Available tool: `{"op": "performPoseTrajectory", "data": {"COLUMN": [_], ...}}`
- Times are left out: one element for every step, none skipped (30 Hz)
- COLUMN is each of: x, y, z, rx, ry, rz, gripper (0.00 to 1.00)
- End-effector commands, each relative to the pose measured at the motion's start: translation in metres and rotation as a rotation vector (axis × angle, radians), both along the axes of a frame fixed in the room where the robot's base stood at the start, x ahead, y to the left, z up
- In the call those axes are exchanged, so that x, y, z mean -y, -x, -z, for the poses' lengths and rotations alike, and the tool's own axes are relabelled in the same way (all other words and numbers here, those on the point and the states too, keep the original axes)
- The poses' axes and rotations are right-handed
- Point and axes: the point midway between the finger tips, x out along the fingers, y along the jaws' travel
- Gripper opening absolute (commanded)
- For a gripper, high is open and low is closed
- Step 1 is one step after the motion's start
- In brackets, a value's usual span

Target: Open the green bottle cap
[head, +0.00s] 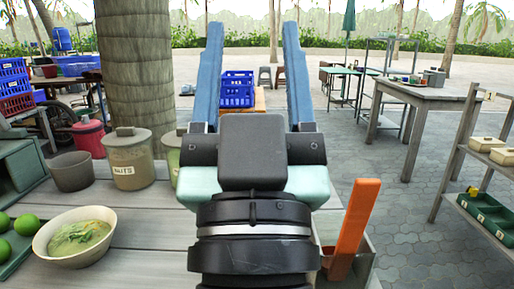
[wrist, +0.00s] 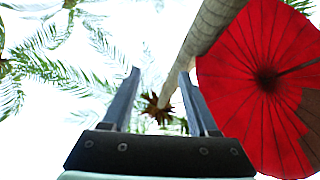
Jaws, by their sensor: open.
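My gripper (head: 252,32) is raised in the middle of the head view, its two blue fingers wide apart with nothing between them. It also shows in the wrist view (wrist: 160,76), pointing up at sky and palm trees. I cannot make out a green bottle or its cap in either view. My gripper and arm cover the middle of the table, so anything behind them is hidden. A lidded jar with a greenish tint (head: 173,160) shows only in part, just left of my gripper.
On the grey table (head: 150,225) stand a bowl of soup (head: 78,237), a dark pot (head: 71,172), a lidded nuts jar (head: 129,160) and green limes (head: 26,224). An orange upright piece (head: 356,225) is in a box at right. A shelf rack (head: 480,150) stands further right.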

Motion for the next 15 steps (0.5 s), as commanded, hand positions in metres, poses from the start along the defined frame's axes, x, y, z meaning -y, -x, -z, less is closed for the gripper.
{"op": "performPoseTrajectory", "data": {"x": [-0.001, -0.002, -0.002, -0.003, -0.004, -0.004, -0.005, -0.006, -0.007, -0.008, -0.008, -0.009, -0.009, -0.01, -0.01], "y": [-0.008, -0.012, -0.019, -0.023, -0.028, -0.034, -0.038, -0.042, -0.047, -0.05, -0.053, -0.056, -0.057, -0.058, -0.057], "z": [-0.019, -0.02, -0.02, -0.02, -0.018, -0.015, -0.011, -0.007, 0.0, 0.007, 0.013, 0.023, 0.031, 0.039, 0.049], "rx": [-0.026, -0.038, -0.058, -0.072, -0.088, -0.111, -0.128, -0.148, -0.173, -0.195, -0.215, -0.245, -0.266, -0.288, -0.316], "ry": [0.001, 0.001, 0.002, 0.002, 0.003, 0.003, 0.003, 0.004, 0.004, 0.003, 0.004, 0.004, 0.002, 0.003, 0.001], "rz": [-0.003, -0.005, -0.007, -0.009, -0.011, -0.014, -0.015, -0.017, -0.019, -0.021, -0.023, -0.025, -0.027, -0.028, -0.029], "gripper": [0.6, 0.6, 0.6, 0.6, 0.6, 0.6, 0.6, 0.6, 0.6, 0.6, 0.6, 0.6, 0.6, 0.6, 0.6]}}
